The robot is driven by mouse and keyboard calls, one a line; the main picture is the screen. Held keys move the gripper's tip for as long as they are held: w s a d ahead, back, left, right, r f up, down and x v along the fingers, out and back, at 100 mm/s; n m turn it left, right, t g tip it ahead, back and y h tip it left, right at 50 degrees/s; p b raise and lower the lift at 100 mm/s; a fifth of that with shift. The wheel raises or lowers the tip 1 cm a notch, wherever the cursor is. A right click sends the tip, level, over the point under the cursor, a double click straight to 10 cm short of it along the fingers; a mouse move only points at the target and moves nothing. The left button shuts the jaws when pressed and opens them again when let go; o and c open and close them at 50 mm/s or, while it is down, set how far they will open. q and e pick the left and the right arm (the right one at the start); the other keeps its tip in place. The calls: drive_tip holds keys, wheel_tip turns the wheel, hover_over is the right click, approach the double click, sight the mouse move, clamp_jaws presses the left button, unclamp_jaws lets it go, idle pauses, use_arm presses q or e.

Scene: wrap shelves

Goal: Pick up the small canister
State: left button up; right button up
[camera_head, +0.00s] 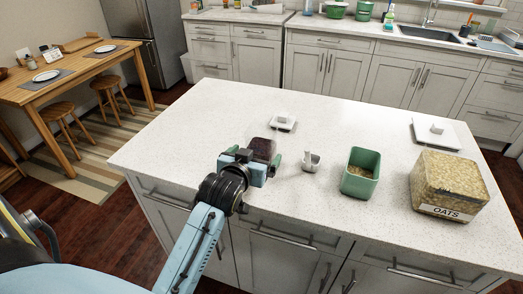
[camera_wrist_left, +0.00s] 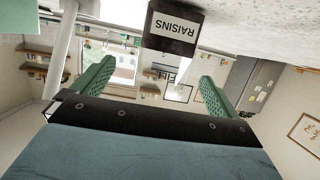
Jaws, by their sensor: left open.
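The small canister is a dark box with a white RAISINS label, seen upside down in the left wrist view (camera_wrist_left: 172,38). In the head view the dark canister (camera_head: 262,147) stands on the white island counter, partly hidden behind my left gripper. My left gripper (camera_head: 252,158) is open and empty on the near side of the canister. In the left wrist view its two green fingers (camera_wrist_left: 157,72) are spread wide, and the canister shows ahead, roughly between them. I cannot tell the exact gap. My right gripper is not in view.
On the counter (camera_head: 200,115), a small metal scoop cup (camera_head: 311,162), a green open container (camera_head: 361,175) and a large OATS canister (camera_head: 448,184) stand to the right. White lids (camera_head: 283,122) (camera_head: 436,133) lie farther back. The counter's left part is clear.

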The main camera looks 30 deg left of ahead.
use_arm(q)
drive_tip(key=x, duration=0.2)
drive_tip(key=shift+w+a+f, duration=0.1)
drive_tip(key=shift+w, duration=0.25)
drive_tip(key=shift+a+b+x, duration=0.15)
drive_tip(key=shift+b+x, duration=0.05)
drive_tip(key=shift+x, duration=1.1)
drive_tip(key=shift+a+b+x, duration=0.15)
drive_tip(key=shift+x, duration=1.2)
drive_tip(key=shift+c, duration=0.2)
drive_tip(key=c, duration=1.2)
drive_tip(key=shift+r, duration=0.2)
drive_tip(key=shift+c, duration=0.4)
wheel_tip(320, 180, up, 10)
drive_tip(key=p, duration=0.1)
drive_tip(key=shift+p, duration=0.35)
